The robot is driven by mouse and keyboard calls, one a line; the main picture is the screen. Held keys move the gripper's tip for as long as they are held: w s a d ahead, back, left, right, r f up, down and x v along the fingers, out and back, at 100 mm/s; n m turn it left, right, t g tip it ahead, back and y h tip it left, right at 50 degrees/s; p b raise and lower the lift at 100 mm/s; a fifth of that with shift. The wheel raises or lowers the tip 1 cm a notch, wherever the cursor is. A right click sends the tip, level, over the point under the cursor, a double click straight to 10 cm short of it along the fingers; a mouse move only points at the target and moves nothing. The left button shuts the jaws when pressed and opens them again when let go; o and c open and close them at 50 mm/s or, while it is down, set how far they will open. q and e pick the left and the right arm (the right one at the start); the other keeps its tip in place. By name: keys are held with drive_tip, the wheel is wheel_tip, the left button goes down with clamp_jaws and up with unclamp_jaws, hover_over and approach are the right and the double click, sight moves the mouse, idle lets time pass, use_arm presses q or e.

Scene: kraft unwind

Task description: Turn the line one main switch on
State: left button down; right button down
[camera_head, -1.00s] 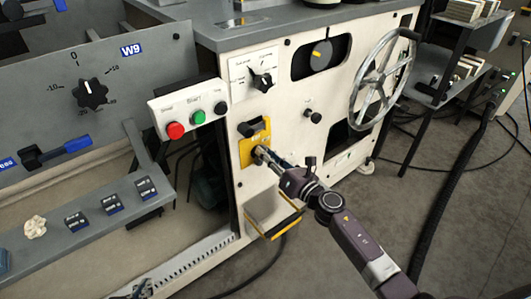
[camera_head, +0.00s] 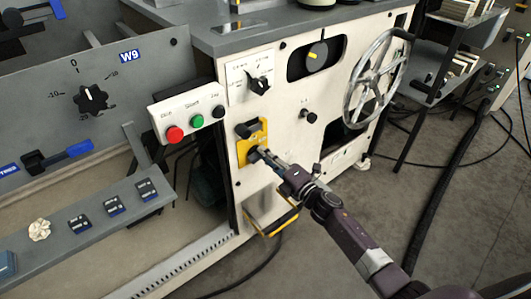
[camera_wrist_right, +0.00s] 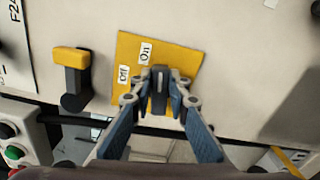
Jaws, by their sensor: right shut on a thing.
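The main switch's yellow plate (camera_head: 262,135) is on the cream machine front. It also shows in the right wrist view (camera_wrist_right: 185,55), with an "Off" label (camera_wrist_right: 123,74) and an "On" label (camera_wrist_right: 145,51). My right gripper (camera_head: 257,155) is at the lower part of this plate. In the wrist view its fingertips (camera_wrist_right: 160,100) are shut on the dark switch handle (camera_wrist_right: 160,78). The fingers partly hide the handle. The handle's top lies just right of and below the "On" label; I cannot tell its exact setting. My left gripper is not in view.
A button box (camera_head: 186,118) with red, green and black buttons is left of the plate. A black lever with a yellow top (camera_wrist_right: 72,60) is beside the plate in the wrist view. A handwheel (camera_head: 378,78) is to the right. The floor in front is open.

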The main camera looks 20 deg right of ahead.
drive_tip(key=shift+f+m, duration=0.15)
drive_tip(key=shift+m, duration=0.95)
drive_tip(key=shift+p, duration=0.3)
drive_tip(key=c, duration=1.8)
unclamp_jaws()
drive_tip(key=shift+d, duration=0.1)
drive_tip(key=shift+c, duration=0.2)
drive_tip(key=v, duration=1.2)
